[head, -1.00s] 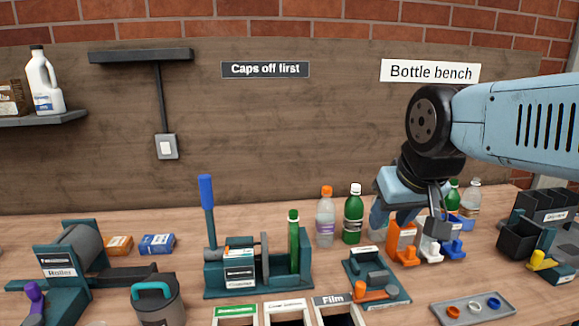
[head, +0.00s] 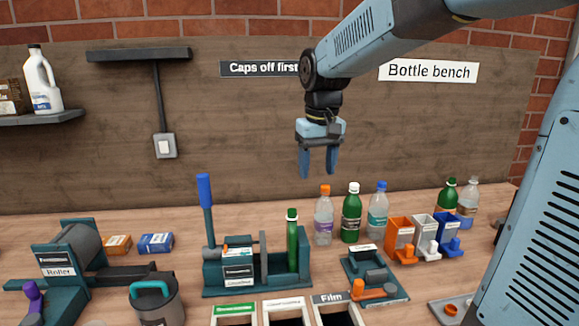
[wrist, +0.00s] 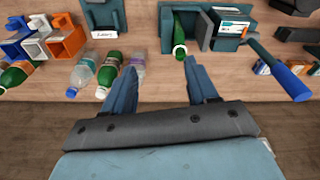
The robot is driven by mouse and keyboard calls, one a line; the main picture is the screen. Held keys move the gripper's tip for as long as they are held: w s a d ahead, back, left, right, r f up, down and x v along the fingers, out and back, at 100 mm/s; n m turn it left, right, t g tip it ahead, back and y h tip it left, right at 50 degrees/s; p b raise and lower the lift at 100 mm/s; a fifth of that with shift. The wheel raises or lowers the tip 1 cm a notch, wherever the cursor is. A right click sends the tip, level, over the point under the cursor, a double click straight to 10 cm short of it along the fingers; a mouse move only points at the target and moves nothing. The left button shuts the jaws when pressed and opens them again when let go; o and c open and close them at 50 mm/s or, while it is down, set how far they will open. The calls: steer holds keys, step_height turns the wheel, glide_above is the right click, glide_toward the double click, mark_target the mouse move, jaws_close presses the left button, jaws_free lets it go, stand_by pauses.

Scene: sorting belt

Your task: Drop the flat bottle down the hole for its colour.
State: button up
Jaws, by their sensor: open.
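A narrow green bottle (head: 292,245) with a green cap stands upright in the right end of the teal press (head: 220,278) with the blue lever. It looks flattened; it also shows in the wrist view (wrist: 180,32). My gripper (head: 318,174) is open and empty, pointing down, high above the bench and a little right of this bottle. In the wrist view its fingers (wrist: 160,70) are apart with nothing between them. At the front edge are framed holes: one with a green label (head: 235,310), a white-labelled one (head: 285,303), and one marked Film (head: 334,299). Their lower parts are cut off.
Upright bottles with orange (head: 324,220), white (head: 352,218) and blue (head: 377,215) caps stand right of the press. Beyond are orange, white and blue holders (head: 424,235) and two more bottles. A teal tool (head: 374,278) sits front right. A roller (head: 70,262) stands left.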

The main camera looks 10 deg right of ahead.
steer(key=g, duration=0.1)
glide_above(292, 210)
step_height(292, 210, down, 2)
steer(key=shift+n+g, duration=0.3)
steer(key=shift+n, duration=0.1)
step_height(292, 210, down, 14)
steer(key=shift+w+f, duration=0.1)
steer(key=shift+f, duration=0.15)
